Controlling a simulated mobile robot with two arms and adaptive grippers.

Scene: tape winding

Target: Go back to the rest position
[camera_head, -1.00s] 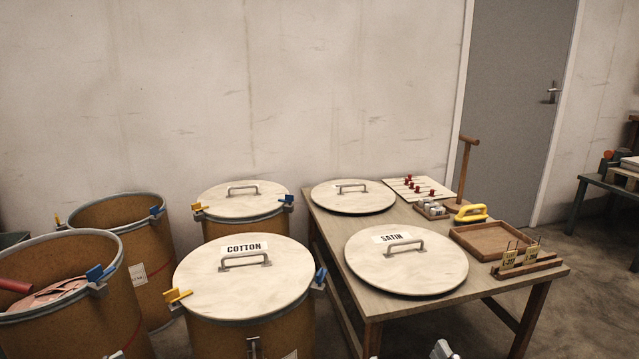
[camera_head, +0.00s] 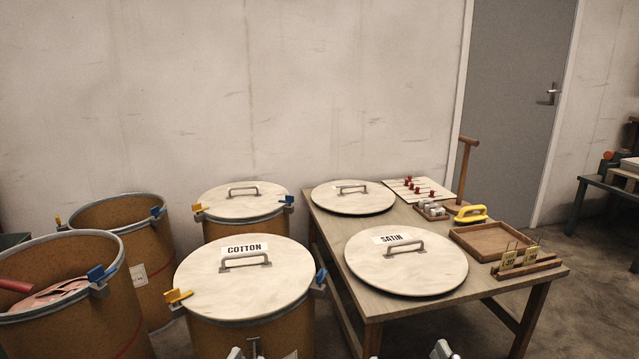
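The tip of my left gripper (camera_head: 236,353) just shows at the bottom edge, in front of the drum with the COTTON lid (camera_head: 245,284). The tip of my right gripper (camera_head: 442,350) shows at the bottom edge, in front of the table (camera_head: 350,285). Most of both grippers is below the picture, so their opening cannot be made out. Nothing is seen held in the visible tips.
A lidded drum (camera_head: 242,231) and open drums (camera_head: 140,292) stand left. The floor at right is partly clear.

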